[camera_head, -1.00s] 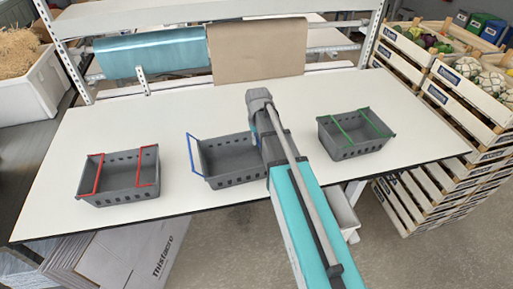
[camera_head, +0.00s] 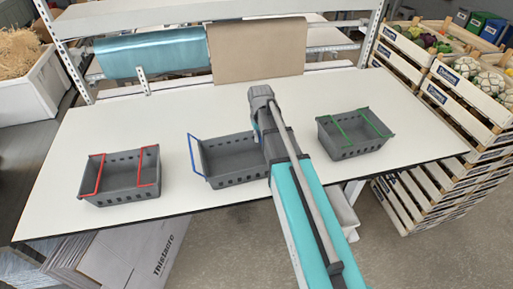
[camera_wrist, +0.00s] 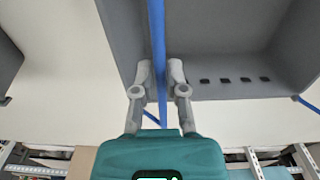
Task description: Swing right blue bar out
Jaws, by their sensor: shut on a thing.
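The right blue bar (camera_wrist: 157,35) of the middle grey crate runs up and down between my fingertips in the wrist view. My gripper (camera_wrist: 160,78) is shut on it beside the crate's wall. In the head view, my arm hides the gripped bar, the fingertips and the crate's right end. The middle grey crate (camera_head: 233,158) stands on the white table. Its left blue bar (camera_head: 191,155) is swung outward past the crate's left end. One end of that bar (camera_wrist: 306,104) shows at the right of the wrist view.
A grey crate with red bars (camera_head: 120,184) stands at the left of the white table (camera_head: 85,135). A grey crate with green bars (camera_head: 350,150) stands close to the right of my arm. Their bars lie over the crates. Bare table lies behind the middle crate.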

